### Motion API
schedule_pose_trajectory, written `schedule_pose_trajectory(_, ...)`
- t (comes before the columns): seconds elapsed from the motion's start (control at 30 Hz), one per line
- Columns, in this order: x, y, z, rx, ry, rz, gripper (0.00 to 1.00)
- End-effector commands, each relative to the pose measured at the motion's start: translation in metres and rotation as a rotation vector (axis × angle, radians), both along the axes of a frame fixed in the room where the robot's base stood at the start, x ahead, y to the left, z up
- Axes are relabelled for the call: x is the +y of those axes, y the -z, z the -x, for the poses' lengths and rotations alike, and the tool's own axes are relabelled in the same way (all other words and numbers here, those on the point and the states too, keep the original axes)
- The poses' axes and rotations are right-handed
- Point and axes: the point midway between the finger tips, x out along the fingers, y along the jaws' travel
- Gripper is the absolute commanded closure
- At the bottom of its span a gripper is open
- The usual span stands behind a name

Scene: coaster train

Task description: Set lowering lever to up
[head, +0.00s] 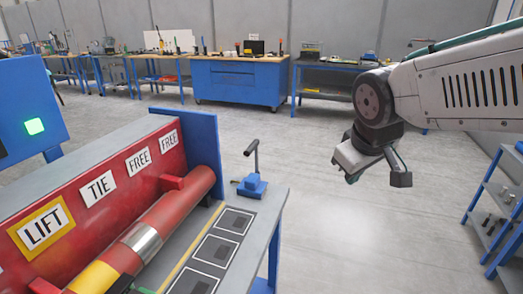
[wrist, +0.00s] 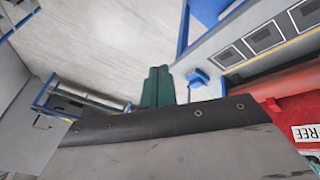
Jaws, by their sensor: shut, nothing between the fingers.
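The lever (head: 252,184) has a blue base and a thin grey arm standing up from it, with a dark handle at its top that slants to the left. It sits at the far right corner of the grey bench beside the red machine. It also shows in the wrist view (wrist: 197,77), partly hidden by my gripper's housing. I cannot tell whether it is the lowering lever; no label on it is readable. My gripper (head: 353,179) is in the air to the right of the lever, well apart from it. In the wrist view its green fingers (wrist: 158,72) are together and empty.
The red machine (head: 103,200) carries LIFT, TIE and FREE labels and a red cylinder. Framed dark plates (head: 213,254) lie on the bench. A blue shelf (head: 498,205) stands at right. The floor between is clear.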

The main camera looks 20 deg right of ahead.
Motion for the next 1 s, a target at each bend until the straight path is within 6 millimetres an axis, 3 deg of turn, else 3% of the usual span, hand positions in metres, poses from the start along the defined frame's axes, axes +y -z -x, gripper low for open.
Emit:
schedule_pose_trajectory(0.03, -0.014, 0.001, -0.037, -0.052, -0.067, 0.067, 1.0)
schedule_pose_trajectory(0.2, -0.049, -0.002, -0.155, -0.263, -0.371, 0.31, 1.0)
schedule_pose_trajectory(0.4, -0.061, 0.017, -0.265, -0.502, -0.776, 0.531, 1.0)
schedule_pose_trajectory(0.5, -0.057, 0.038, -0.301, -0.637, -0.982, 0.607, 1.0)
schedule_pose_trajectory(0.6, -0.049, 0.064, -0.324, -0.793, -1.176, 0.655, 1.0)
schedule_pose_trajectory(0.7, -0.04, 0.092, -0.33, -0.973, -1.339, 0.674, 1.0)
schedule_pose_trajectory(0.9, -0.032, 0.136, -0.308, -1.325, -1.514, 0.651, 1.0)
schedule_pose_trajectory(1.0, -0.032, 0.147, -0.294, -1.452, -1.538, 0.634, 1.0)
